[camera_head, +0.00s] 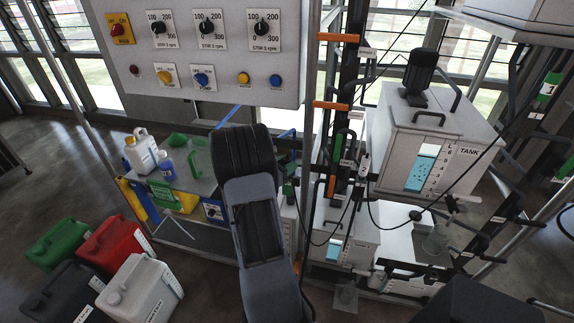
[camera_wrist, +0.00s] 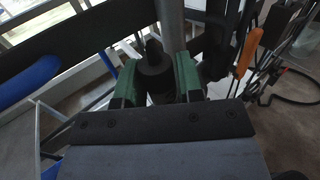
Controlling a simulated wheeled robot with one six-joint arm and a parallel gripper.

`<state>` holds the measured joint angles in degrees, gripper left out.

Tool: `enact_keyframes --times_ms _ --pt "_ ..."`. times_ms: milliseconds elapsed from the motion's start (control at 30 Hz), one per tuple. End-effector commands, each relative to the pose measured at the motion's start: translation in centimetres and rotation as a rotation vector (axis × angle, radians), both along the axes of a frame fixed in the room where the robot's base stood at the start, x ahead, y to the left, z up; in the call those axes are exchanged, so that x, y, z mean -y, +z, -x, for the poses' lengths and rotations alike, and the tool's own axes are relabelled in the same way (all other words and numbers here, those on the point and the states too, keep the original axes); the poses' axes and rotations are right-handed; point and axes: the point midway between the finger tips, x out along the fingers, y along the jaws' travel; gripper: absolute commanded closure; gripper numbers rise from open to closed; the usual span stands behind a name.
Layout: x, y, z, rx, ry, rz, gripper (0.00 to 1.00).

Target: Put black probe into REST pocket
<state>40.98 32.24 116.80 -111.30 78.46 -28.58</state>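My gripper (camera_wrist: 157,82) shows in the wrist view with a green finger on each side. Its fingers are shut on a dark, stepped cylinder, which looks like the black probe (camera_wrist: 154,67). The probe's narrower end points up in the picture, away from the wrist, and its lower part is hidden between the fingers. A grey upright post stands just behind it. In the head view my own arm covers the centre and hides the gripper's fingertips and the probe. I cannot make out which fitting is the REST pocket; small labels on the rack (camera_head: 365,52) are unreadable.
A control panel (camera_head: 205,85) hangs at upper left. A white tank (camera_head: 438,140) stands at right, with loose black cables near the rack. An orange handle (camera_wrist: 245,55) and a blue bar (camera_wrist: 28,80) flank the gripper. Several jerrycans, including a red one (camera_head: 113,245), stand lower left.

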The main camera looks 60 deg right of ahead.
Motion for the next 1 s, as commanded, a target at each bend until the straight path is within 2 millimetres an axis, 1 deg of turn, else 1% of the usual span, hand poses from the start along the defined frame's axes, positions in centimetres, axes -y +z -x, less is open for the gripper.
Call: enact_keyframes --times_ms 33,200,233,467,567,800,1000 --pt "0.0 0.0 0.0 0.0 0.0 0.0 0.61" --pt "0.0 0.0 0.0 0.0 0.0 0.0 0.45" --pt "0.0 0.0 0.0 0.0 0.0 0.0 0.44" --pt "-0.1 0.1 0.0 0.0 0.0 0.0 0.44" --pt "-0.5 0.8 -0.2 0.001 0.001 0.0 0.44" --pt "-2.6 3.1 -0.9 0.0 0.002 0.0 0.44" --pt "-4.1 4.5 -1.3 -0.001 0.002 0.0 0.44"
